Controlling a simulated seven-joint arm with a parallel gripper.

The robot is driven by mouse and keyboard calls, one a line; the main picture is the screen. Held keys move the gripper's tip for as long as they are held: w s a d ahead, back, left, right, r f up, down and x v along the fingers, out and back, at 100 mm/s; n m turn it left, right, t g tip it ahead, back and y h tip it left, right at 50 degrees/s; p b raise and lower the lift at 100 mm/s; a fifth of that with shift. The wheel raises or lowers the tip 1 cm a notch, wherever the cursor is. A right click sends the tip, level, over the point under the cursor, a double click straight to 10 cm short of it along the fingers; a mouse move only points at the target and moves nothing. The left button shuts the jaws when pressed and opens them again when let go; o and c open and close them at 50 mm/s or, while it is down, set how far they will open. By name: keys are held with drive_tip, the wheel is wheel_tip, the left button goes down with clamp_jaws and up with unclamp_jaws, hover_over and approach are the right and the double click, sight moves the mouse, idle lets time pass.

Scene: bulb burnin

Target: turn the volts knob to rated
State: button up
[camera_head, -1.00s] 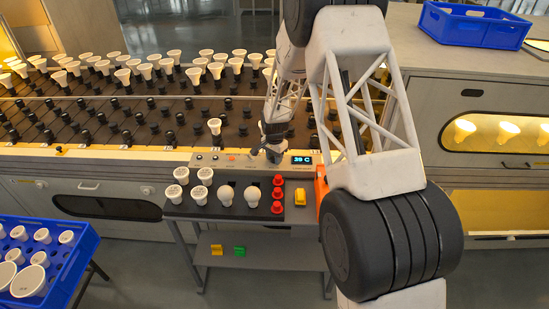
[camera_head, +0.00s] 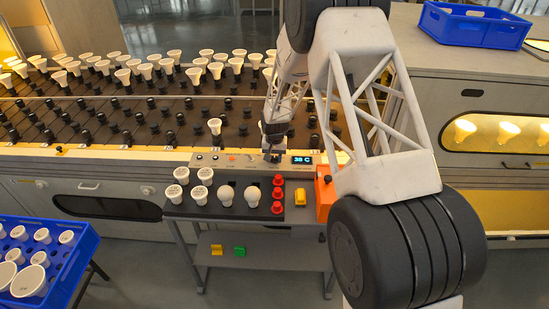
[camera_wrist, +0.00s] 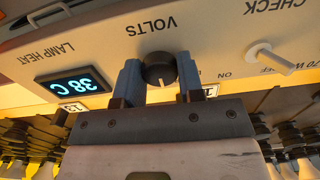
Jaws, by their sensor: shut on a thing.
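The volts knob (camera_wrist: 159,68) is a dark round knob on the pale control panel, under the word VOLTS, which appears upside down in the wrist view. A white pointer mark on it points toward the bottom of the picture. My gripper (camera_wrist: 159,80) has one finger on each side of the knob and is shut on it. In the head view my gripper (camera_head: 272,155) is at the panel (camera_head: 225,160), just left of the lit display (camera_head: 302,160), and hides the knob. The display reads 38 C, labelled LAMP HEAT.
A CHECK toggle switch (camera_wrist: 270,57) sticks out beside the knob. In front of the panel are white bulbs (camera_head: 227,194), red caps (camera_head: 278,194) and a yellow block (camera_head: 300,196). Racks of sockets (camera_head: 130,125) stand behind. A blue crate (camera_head: 85,262) of bulbs is at lower left.

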sight(274, 158)
idle(0.4)
drive_tip(key=o, duration=0.9)
drive_tip(key=shift+r, duration=0.1)
drive_tip(key=shift+r, duration=3.85)
